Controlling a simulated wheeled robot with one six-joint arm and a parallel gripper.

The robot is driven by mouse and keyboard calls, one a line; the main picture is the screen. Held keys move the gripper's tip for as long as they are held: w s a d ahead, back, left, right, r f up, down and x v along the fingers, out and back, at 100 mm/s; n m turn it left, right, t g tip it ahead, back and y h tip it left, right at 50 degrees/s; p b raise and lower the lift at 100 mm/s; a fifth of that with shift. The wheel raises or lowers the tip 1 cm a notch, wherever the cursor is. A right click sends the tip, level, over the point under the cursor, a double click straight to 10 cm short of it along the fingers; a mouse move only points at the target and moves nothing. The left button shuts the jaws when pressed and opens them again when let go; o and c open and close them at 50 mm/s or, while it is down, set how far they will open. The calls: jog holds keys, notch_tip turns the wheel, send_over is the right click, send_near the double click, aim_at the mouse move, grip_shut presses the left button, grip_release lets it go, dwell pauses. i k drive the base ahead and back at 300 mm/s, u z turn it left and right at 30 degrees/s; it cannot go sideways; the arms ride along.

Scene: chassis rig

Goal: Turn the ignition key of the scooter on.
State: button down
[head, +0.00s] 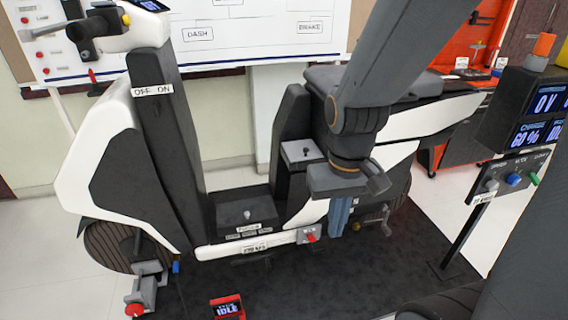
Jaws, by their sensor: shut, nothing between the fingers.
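The scooter (90,190) stands side-on at the left and middle, with a white and black body. An OFF ON label (152,91) is on its upright front column, below the handlebar. I cannot make out the ignition key itself near this label. My gripper (337,232) points down in front of the seat section, with its blue fingers together and nothing seen between them. It is well to the right of the label and lower than it. My arm hides part of the seat and side panel.
A grey box with a toggle (298,152) sits in front of the seat, and a red knob (310,237) is low on the side. A display stand (520,110) is at the right. A small IDLE display (227,307) is on the dark mat. A whiteboard is behind.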

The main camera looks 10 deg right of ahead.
aim_at(155, 108)
jog(key=k, duration=1)
jog(key=u, duration=1.8)
jog(key=i, duration=1.35)
jog(key=z, duration=1.7)
